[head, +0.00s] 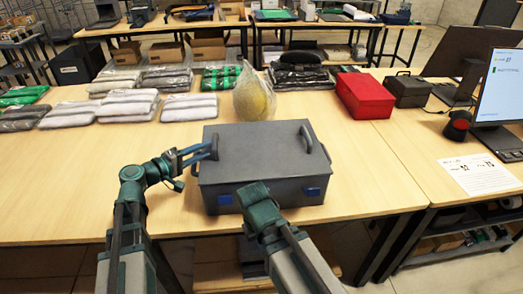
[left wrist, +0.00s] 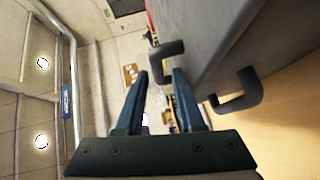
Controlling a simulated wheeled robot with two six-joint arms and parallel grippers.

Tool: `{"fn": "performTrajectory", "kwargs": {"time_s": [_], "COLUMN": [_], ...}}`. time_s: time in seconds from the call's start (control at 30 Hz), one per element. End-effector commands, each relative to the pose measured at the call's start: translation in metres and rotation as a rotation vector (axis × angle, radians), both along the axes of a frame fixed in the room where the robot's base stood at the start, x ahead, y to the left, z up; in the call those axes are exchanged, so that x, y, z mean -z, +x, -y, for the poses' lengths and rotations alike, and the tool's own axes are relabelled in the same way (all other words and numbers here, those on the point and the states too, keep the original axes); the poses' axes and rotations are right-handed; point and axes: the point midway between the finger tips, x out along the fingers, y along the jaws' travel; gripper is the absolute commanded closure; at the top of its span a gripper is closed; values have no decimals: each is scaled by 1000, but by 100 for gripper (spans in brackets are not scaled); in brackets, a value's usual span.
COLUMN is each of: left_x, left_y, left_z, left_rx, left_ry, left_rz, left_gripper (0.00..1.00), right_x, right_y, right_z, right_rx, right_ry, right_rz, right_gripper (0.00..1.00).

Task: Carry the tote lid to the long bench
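The grey tote lid (head: 258,142) sits on a grey tote (head: 288,205) with blue latches, near the front edge of a wooden bench. Upright dark handles stand at the lid's left side (head: 214,147) and right side (head: 306,141). My left gripper (head: 199,153) is at the left handle with its fingers apart. In the left wrist view one handle (left wrist: 164,62) reaches down to the open fingertips; contact is unclear. A second handle (left wrist: 243,92) shows at the right. My right gripper (head: 258,192) is in front of the tote; its fingers are hidden.
Bagged grey garments (head: 130,104) and a clear bag with a yellow item (head: 254,97) lie behind the tote. A red box (head: 364,95), a black box (head: 407,90) and a monitor (head: 500,90) are at the right. Bare bench lies on both sides of the tote.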

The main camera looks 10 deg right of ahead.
Motion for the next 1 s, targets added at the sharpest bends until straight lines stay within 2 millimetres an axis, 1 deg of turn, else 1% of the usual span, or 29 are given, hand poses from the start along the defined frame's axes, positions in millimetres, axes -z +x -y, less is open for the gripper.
{"fn": "performTrajectory", "kwargs": {"time_s": [0.27,0.63,0.87,0.97,1.0], "left_x": [0,6,5,5,5], "left_y": [4,34,34,34,34], "left_z": [5,40,41,41,41], "left_rx": [1,3,0,0,0], "left_ry": [0,1,0,0,0], "left_rz": [0,0,0,0,0], "left_gripper": [63,63,63,79,86], "right_x": [0,6,5,5,5], "right_y": [0,0,0,0,0], "right_z": [0,0,0,0,0], "right_rx": [0,0,0,0,0], "right_ry": [0,0,0,0,0], "right_rz": [0,0,0,0,0], "right_gripper": [100,100,100,100,100]}}
